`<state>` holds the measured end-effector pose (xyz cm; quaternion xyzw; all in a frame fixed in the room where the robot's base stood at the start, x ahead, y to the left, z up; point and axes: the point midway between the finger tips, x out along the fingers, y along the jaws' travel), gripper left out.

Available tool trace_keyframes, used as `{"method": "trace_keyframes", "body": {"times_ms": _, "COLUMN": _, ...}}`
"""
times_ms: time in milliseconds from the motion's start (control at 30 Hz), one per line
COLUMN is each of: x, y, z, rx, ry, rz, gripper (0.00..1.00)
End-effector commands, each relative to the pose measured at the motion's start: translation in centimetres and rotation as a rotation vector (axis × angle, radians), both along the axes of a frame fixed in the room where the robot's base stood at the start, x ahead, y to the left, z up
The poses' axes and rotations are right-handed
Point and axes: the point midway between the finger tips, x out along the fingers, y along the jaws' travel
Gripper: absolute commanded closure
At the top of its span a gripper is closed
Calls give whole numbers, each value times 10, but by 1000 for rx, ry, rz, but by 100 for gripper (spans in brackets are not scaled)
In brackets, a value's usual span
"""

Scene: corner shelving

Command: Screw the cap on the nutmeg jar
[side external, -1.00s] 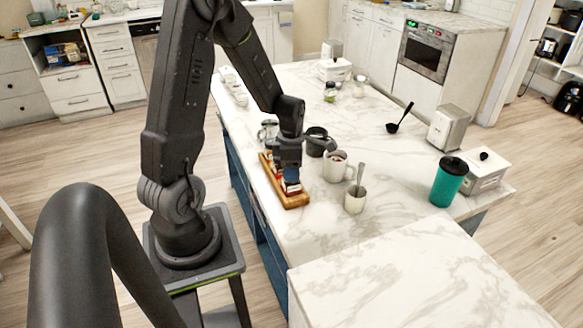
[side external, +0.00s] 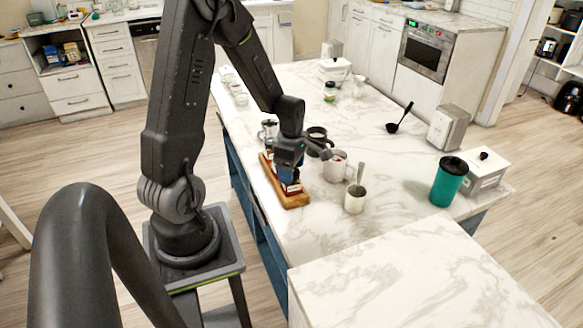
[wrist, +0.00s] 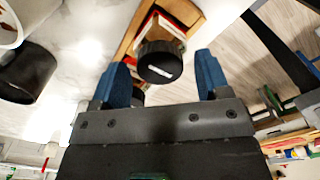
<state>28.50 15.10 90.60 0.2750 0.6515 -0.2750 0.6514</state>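A jar with a red and white label and a black cap (wrist: 160,62) stands in the wooden rack (wrist: 126,45). The label that would name it as nutmeg cannot be read. My gripper (wrist: 163,70) is open, with one blue finger on each side of the cap and a visible gap to both. In the side external view my gripper (side external: 288,178) points down over the near part of the rack (side external: 296,203). Small red and white labels show below the fingers. Whether the cap is screwed tight cannot be told.
A white mug (side external: 336,168), a cup with a spoon (side external: 355,200) and a dark cup (side external: 317,140) stand close to the right of the rack. A teal tumbler (side external: 448,184) and a black ladle (side external: 398,120) are farther right. The front counter is clear.

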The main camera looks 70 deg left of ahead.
Motion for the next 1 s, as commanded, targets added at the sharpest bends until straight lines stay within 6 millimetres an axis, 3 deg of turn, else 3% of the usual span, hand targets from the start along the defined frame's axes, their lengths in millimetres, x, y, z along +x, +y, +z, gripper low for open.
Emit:
{"method": "trace_keyframes", "body": {"times_ms": 300, "x": 0, "y": 0, "z": 0, "rx": 0, "ry": 0, "rz": 2, "gripper": 22}}
{"method": "trace_keyframes", "body": {"times_ms": 467, "x": 1, "y": 1, "z": 12, "rx": 2, "ry": -4, "rz": 2, "gripper": 22}}
{"method": "trace_keyframes", "body": {"times_ms": 1000, "x": 1, "y": 0, "z": 120, "rx": 2, "ry": -4, "rz": 1, "gripper": 22}}
